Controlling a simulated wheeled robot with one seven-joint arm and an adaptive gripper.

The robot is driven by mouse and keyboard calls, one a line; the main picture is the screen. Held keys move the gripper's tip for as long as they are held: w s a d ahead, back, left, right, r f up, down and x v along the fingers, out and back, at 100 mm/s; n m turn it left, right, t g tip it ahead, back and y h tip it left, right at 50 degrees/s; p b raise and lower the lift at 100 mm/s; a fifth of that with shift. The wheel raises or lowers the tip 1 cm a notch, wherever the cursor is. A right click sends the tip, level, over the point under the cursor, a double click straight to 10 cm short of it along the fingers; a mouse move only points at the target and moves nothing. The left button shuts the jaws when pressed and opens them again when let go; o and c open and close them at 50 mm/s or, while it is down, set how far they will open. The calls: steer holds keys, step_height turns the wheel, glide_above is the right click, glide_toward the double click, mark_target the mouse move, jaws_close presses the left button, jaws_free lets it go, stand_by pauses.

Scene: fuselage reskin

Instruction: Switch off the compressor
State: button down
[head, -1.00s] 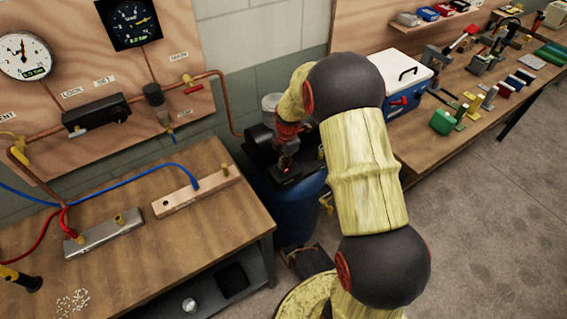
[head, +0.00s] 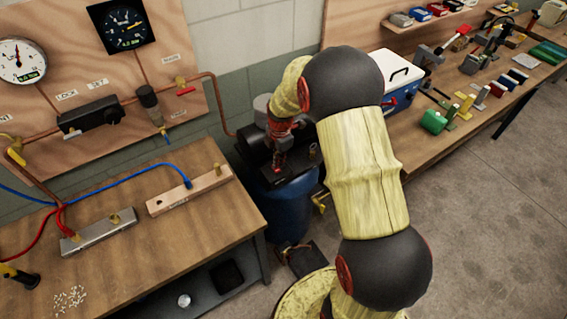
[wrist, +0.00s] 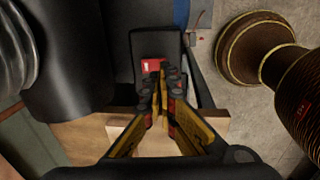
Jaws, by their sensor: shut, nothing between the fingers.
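The compressor has a blue tank (head: 289,207) with a black motor and housing on top, standing on the floor between the two benches. In the wrist view a small red switch (wrist: 152,64) sits on the dark top of the black box (wrist: 155,42). My gripper (wrist: 160,73) is shut and empty, its fingertips pointing at the box just beside the red switch and partly covering its near side. I cannot tell whether they touch it, or how the switch is set. In the head view my gripper (head: 278,167) points down over the compressor top.
The wooden bench (head: 210,220) with a manifold and blue hose is at left, close to the compressor. A gauge panel (head: 150,75) with copper pipe is behind it. The tool bench (head: 420,140) is at right. Grey floor (head: 470,240) is clear.

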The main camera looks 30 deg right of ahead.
step_height(320, 180, up, 10)
steer(key=s, duration=0.1)
steer(key=shift+p, duration=0.3)
steer(key=shift+a, duration=0.1)
